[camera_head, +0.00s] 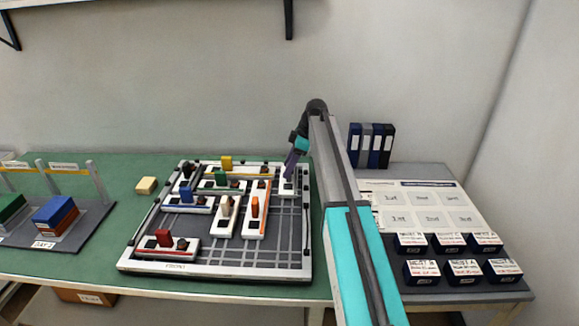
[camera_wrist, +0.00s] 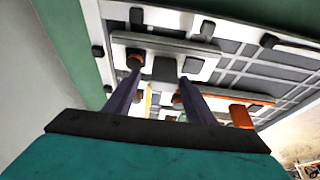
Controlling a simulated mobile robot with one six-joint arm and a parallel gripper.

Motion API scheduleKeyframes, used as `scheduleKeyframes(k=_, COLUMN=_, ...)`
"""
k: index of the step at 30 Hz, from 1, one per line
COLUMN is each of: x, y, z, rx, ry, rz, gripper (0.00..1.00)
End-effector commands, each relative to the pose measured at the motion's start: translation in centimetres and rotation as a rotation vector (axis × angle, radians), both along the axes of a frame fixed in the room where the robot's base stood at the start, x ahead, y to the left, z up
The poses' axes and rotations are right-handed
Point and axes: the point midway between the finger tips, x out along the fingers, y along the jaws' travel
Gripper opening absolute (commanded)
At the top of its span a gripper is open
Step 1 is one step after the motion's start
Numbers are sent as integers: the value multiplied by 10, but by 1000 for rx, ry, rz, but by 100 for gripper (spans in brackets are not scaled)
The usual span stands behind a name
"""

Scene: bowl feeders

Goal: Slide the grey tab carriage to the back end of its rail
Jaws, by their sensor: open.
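The board (camera_head: 215,272) holds several white carriages with coloured tabs and dark knobs. A white carriage (camera_head: 287,190) at the back right, under my gripper (camera_head: 290,174), is mostly hidden by it, so its tab colour is unclear there. The wrist view shows a white carriage (camera_wrist: 165,60) with a grey block, apparently the grey tab (camera_wrist: 193,65), and a dark round knob (camera_wrist: 136,62). My gripper (camera_wrist: 160,77) is open, its two dark fingers apart and pointing at this carriage. One fingertip appears close to the knob; contact cannot be told.
Carriages with yellow (camera_head: 226,162), green (camera_head: 220,178), blue (camera_head: 186,195), red (camera_head: 164,237) and orange (camera_head: 255,207) tabs crowd the board's left and middle. Its front right has bare rails. A beige block (camera_head: 146,185) lies left of the board. Labelled dark boxes (camera_head: 462,271) stand at right.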

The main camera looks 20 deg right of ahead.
Motion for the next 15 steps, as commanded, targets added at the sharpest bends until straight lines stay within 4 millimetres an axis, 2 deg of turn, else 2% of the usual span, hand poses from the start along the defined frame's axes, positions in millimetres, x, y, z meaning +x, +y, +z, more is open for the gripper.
scheduleKeyframes(k=8, x=-2, y=-6, z=14, rx=1, ry=-1, rz=0, gripper=50)
scheduleKeyframes(k=15, x=-5, y=-18, z=45, rx=0, ry=-1, rz=1, gripper=50)
